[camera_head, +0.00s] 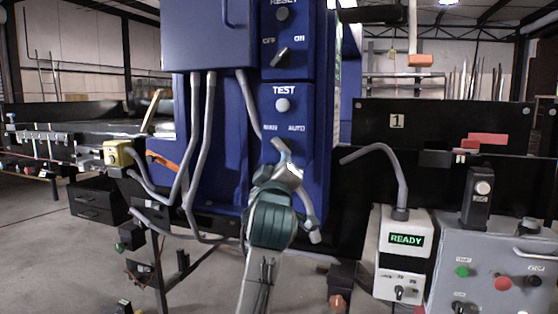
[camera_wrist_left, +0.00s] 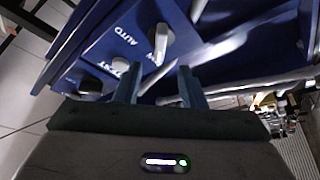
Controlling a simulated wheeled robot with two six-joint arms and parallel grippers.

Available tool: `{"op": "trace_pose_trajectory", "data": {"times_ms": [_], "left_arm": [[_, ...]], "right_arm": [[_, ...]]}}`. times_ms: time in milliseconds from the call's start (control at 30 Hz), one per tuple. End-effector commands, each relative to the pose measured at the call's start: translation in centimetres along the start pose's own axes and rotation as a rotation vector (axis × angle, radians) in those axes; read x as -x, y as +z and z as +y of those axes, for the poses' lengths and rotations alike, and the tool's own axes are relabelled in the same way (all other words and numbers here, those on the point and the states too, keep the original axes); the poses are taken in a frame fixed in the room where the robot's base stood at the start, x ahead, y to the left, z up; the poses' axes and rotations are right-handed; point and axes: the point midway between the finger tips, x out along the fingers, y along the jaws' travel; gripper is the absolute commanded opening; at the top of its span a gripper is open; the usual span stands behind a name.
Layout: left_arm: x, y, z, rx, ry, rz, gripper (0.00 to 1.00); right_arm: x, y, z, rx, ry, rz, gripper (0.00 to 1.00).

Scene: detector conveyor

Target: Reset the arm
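My left gripper (camera_head: 287,172) is in front of the lower part of the blue control panel (camera_head: 305,188), just below the TEST section. In the left wrist view its two fingers (camera_wrist_left: 159,80) stand apart with nothing held between them. A grey knob (camera_wrist_left: 160,42) by the AUTO label lies beyond the fingertips, apart from them as far as I can tell. The round TEST button (camera_head: 282,105) and the OFF/ON knob (camera_head: 282,57) are above the gripper. My right gripper is not in view.
Grey conduits (camera_head: 205,140) hang in front of the blue cabinet at left. A white box (camera_head: 404,262) with a green READY display stands at right, next to a grey control box (camera_head: 490,262) with coloured buttons. A conveyor (camera_head: 75,130) runs at far left.

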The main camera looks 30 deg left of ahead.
Motion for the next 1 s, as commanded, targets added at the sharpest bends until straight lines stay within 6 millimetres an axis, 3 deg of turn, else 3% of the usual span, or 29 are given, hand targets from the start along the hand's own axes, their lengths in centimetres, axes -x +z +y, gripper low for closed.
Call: {"op": "trace_pose_trajectory", "data": {"times_ms": [200, 767, 867, 1000], "left_arm": [[1.7, 0.0, 0.0, 0.001, 0.0, 0.0, 0.36], [1.8, 0.1, -0.2, -0.004, -0.003, -0.004, 0.36], [2.2, 1.6, -1.4, -0.036, -0.019, -0.038, 0.36], [4.1, 6.7, -5.8, -0.157, -0.075, -0.164, 0.36]], "right_arm": [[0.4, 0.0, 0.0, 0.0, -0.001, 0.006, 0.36], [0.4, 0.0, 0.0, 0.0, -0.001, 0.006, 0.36], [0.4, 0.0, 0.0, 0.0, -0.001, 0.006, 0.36], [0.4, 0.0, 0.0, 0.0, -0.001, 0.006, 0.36]]}}
